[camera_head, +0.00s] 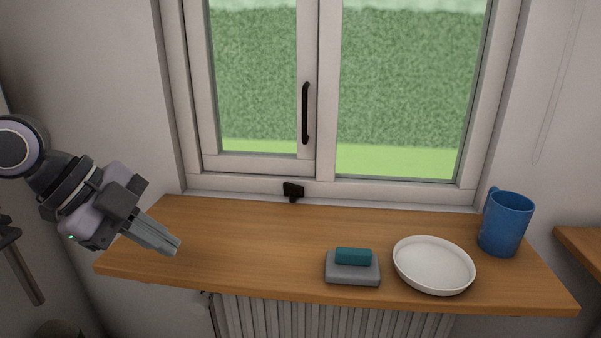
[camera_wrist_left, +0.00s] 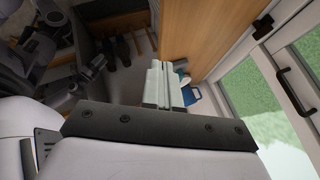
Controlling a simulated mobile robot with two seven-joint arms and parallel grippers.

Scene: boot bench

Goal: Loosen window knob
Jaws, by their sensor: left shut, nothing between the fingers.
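A small black knob (camera_head: 293,191) sits at the bottom rail of the window frame, just above the wooden sill; it also shows at the upper right of the left wrist view (camera_wrist_left: 262,26). A black upright handle (camera_head: 305,113) is on the window sash above it, and shows in the left wrist view (camera_wrist_left: 291,92). The window looks closed. My left gripper (camera_head: 174,248) is shut and empty above the left end of the sill, pointing right, well apart from the knob. Its fingers show in the left wrist view (camera_wrist_left: 163,85). My right gripper is not in view.
The wooden sill (camera_head: 230,240) is clear between my left gripper and the knob. A teal soap bar (camera_head: 353,256) on a grey dish (camera_head: 352,275), a white plate (camera_head: 433,267) and a blue mug (camera_head: 505,224) stand at the right. A radiator (camera_head: 320,318) is below.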

